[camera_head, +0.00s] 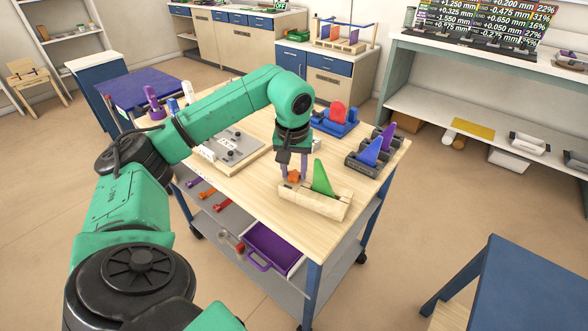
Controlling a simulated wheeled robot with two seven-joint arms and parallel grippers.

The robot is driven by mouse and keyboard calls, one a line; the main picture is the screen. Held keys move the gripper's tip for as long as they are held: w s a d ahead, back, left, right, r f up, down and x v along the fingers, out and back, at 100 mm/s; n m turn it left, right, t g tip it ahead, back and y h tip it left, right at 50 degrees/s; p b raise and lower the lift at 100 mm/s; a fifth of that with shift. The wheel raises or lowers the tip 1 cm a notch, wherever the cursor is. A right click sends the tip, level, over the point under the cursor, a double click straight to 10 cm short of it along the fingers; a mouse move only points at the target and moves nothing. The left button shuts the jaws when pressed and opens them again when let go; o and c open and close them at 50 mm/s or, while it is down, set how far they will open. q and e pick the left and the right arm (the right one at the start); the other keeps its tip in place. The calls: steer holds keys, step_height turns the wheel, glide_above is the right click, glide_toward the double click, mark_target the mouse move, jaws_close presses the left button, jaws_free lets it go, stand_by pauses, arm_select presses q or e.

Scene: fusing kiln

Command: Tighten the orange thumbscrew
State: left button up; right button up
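The orange thumbscrew (294,176) sits at the left part of a pale wooden block fixture (322,206) near the front edge of the wooden-topped cart. A green triangular fin (322,180) stands upright in the same block, right of the thumbscrew. My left gripper (294,174) points straight down over the thumbscrew. Its two fingers are apart, one on each side of the orange head, with a gap showing between them. Contact with the screw cannot be made out at this size. My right gripper is not in view.
Behind stand a dark fixture with a blue fin (370,152) and a blue fixture with a red piece (337,115). A grey plate (233,146) lies left of the gripper, partly behind my arm. A purple bin (272,248) and tools are on the shelf below.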

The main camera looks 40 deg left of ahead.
mark_target(295, 173)
arm_select(q)
jaws_close()
steer(key=m, duration=0.3)
steer(key=shift+h+p, duration=0.3)
steer(key=shift+p, duration=0.05)
steer(key=shift+a+m, duration=0.1)
steer(key=shift+m, duration=1)
steer(key=o, duration=0.8)
jaws_free()
step_height(295, 173, up, 4)
steer(key=p, duration=0.4)
steer(key=shift+r, duration=0.15)
